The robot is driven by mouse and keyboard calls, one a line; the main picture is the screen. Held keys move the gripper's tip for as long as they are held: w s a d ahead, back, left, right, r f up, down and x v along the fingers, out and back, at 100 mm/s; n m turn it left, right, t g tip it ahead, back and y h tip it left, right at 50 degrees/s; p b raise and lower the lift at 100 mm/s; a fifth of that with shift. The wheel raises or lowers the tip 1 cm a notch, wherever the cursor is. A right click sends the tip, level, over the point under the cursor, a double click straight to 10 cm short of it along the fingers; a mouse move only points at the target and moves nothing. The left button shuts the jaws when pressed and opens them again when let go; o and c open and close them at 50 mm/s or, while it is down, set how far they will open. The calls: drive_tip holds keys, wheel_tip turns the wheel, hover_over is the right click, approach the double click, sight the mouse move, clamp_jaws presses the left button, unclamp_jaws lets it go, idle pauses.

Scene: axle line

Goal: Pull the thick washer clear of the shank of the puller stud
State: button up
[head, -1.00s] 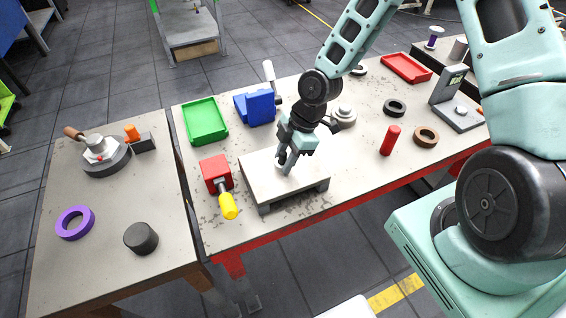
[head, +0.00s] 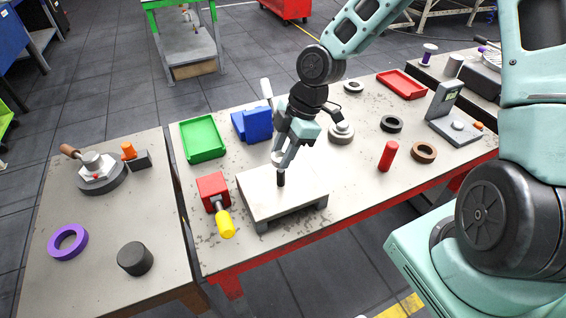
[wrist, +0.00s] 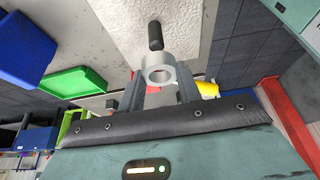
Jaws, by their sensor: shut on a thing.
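The thick washer (wrist: 146,72), a pale grey ring, is held between the fingers of my gripper (wrist: 158,86) in the wrist view. The gripper is shut on it. The puller stud's dark shank (head: 281,179) stands upright on the pale raised plate (head: 300,197) in the head view. It also shows in the wrist view (wrist: 155,35), just beyond the washer's rim, and does not pass through the washer's hole. In the head view my gripper (head: 283,160) is above and beside the shank, and the washer is partly hidden by the fingers.
A red block with a yellow-handled tool (head: 225,222) stands left of the plate. A green tray (head: 203,138) and a blue block (head: 253,124) are behind. A red cylinder (head: 388,155) and a brown ring (head: 423,152) lie right. The bench right of the plate is mostly clear.

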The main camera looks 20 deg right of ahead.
drive_tip(key=shift+r, duration=0.95)
drive_tip(key=shift+d, duration=0.1)
